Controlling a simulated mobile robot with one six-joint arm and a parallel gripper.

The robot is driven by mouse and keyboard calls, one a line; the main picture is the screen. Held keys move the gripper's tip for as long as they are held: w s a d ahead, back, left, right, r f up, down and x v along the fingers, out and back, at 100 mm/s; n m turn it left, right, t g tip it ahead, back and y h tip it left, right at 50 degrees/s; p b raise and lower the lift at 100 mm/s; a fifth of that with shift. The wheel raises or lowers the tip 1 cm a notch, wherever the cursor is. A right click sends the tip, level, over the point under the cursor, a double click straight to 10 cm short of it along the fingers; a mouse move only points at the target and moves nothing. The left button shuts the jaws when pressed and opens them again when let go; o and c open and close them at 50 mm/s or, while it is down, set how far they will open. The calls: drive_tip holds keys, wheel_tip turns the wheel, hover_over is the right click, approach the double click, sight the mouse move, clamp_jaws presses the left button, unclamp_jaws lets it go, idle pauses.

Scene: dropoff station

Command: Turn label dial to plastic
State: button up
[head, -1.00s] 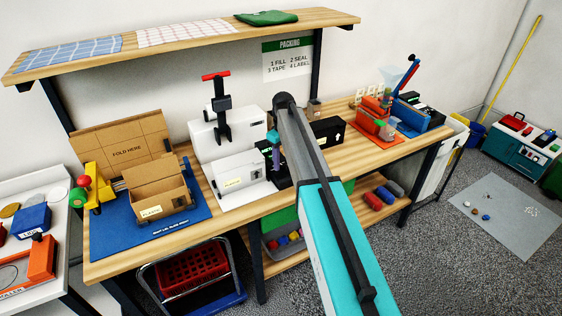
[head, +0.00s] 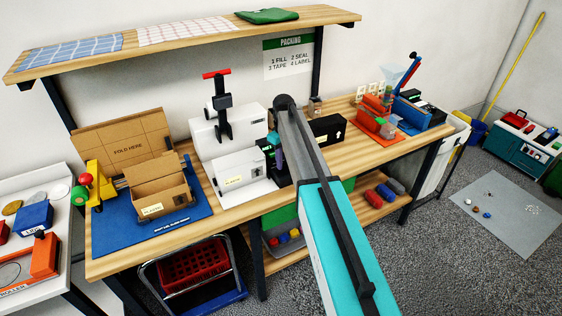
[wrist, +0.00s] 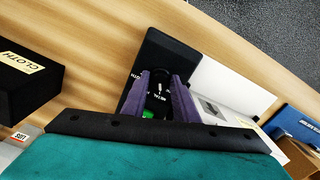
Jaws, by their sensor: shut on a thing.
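The label dial (wrist: 158,92) is a round black knob on a black label unit (wrist: 155,55), with white lettering around it; one word looks like METAL. A green patch shows beside it. In the wrist view the two purple fingers of my gripper (wrist: 158,95) stand on either side of the dial and are shut on it. A white pointer mark shows on the dial; which word it points at I cannot tell. In the head view my gripper (head: 277,157) is at the black unit, and my arm hides most of the unit and all of the dial.
A white machine (head: 240,175) stands close on the left of the unit. A black box (head: 327,130) with a white arrow stands on the right, and a CLOTH label shows on a black box in the wrist view (wrist: 25,85). An open carton (head: 160,190) sits on a blue mat.

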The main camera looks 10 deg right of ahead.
drive_tip(key=shift+s+a+f+n+b, duration=0.2)
drive_tip(key=shift+n+b, duration=0.1)
drive_tip(key=shift+n, duration=0.2)
drive_tip(key=n+b, duration=0.1)
drive_tip(key=n, duration=0.2)
drive_tip(key=shift+d+b, duration=0.1)
drive_tip(key=shift+b, duration=0.25)
drive_tip(key=n+b, duration=0.1)
drive_tip(key=n, duration=0.5)
drive_tip(key=shift+b, duration=0.35)
drive_tip(key=o, duration=0.9)
drive_tip(key=shift+o, duration=0.8)
drive_tip(key=shift+r, duration=0.1)
drive_tip(key=shift+w+r, duration=0.1)
